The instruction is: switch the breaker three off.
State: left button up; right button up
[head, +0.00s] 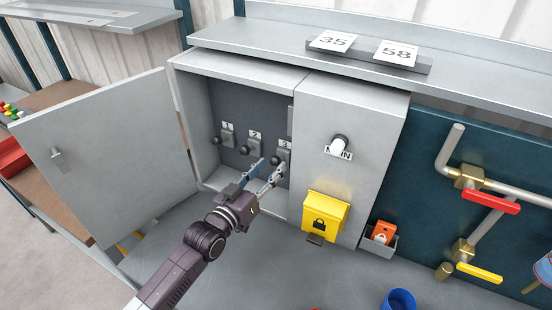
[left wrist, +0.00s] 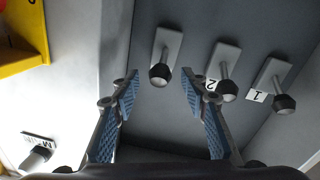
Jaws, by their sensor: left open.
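Breaker three (head: 285,155) is a grey plate with a black-knobbed lever, under the label 3 inside the open grey cabinet. It also shows in the left wrist view (left wrist: 163,60), where its knob lies between and beyond my fingertips. My left gripper (head: 271,168) is open in front of breaker three, with its blue-padded fingers apart. In the left wrist view the gripper (left wrist: 160,86) holds nothing, and I see no clear contact with the knob. The fingers partly cover breaker three in the head view. My right gripper is not in view.
Breaker two (head: 252,146) and breaker one (head: 226,137) stand to the left. The cabinet door (head: 105,150) is swung open left. The MAIN switch (head: 338,146) and yellow lock box (head: 325,216) are on the closed panel at right. A blue cup (head: 399,300) is lower right.

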aim_at(276, 162)
pick_arm(q)
jog(key=x, duration=0.2)
jog(key=shift+w+d, duration=0.15)
jog(key=shift+w, duration=0.1)
jog(key=shift+w+d+p, duration=0.15)
jog(key=shift+w+p, duration=0.15)
jog(key=shift+w, duration=0.05)
jog(key=shift+w+f, duration=0.1)
jog(key=shift+w, duration=0.05)
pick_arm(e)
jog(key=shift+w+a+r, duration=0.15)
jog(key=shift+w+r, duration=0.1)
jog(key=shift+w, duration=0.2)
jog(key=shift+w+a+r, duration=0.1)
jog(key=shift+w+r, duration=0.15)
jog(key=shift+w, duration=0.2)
pick_arm(q)
jog(key=shift+c, duration=0.3)
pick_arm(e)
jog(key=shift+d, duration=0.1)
pick_arm(q)
grip_shut()
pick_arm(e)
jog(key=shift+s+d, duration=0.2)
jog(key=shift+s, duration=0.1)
